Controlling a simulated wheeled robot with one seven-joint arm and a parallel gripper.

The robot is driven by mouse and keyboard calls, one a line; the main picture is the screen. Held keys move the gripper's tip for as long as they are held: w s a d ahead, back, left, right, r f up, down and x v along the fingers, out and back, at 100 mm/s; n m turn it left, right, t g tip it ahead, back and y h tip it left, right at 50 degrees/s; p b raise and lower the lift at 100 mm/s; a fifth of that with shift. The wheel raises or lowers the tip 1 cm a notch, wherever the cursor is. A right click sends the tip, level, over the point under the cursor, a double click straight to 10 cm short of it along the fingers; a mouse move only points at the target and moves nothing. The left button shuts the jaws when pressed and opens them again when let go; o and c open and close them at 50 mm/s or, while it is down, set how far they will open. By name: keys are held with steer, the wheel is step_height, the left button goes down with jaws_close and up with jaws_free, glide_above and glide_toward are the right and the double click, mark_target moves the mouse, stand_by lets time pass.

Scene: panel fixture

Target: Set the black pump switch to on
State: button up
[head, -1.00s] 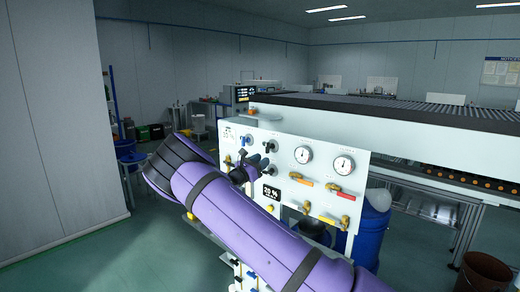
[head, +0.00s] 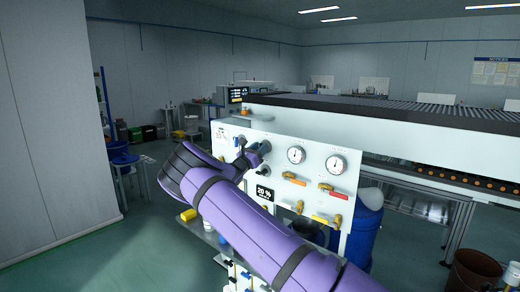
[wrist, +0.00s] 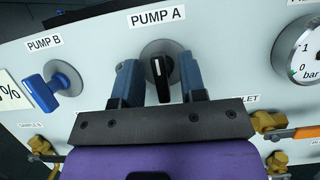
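The black pump switch (wrist: 160,70) is a black knob with a white line on a grey round base, under the label PUMP A in the wrist view. Its handle stands roughly upright, with the white line toward the top. My gripper (wrist: 158,80) has its two blue fingers on either side of the knob, with a gap visible on both sides. It looks open. In the head view my gripper (head: 256,152) is at the upper part of the white panel (head: 310,137) and largely covers the switch.
A blue knob (wrist: 49,89) sits left under PUMP B. A gauge (wrist: 304,50) is at the right.

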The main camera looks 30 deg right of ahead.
steer(key=shift+w+d+r, duration=0.1)
steer(key=shift+d+r, duration=0.05)
steer(key=shift+d, duration=0.15)
steer(key=shift+c, duration=0.4)
jaws_close()
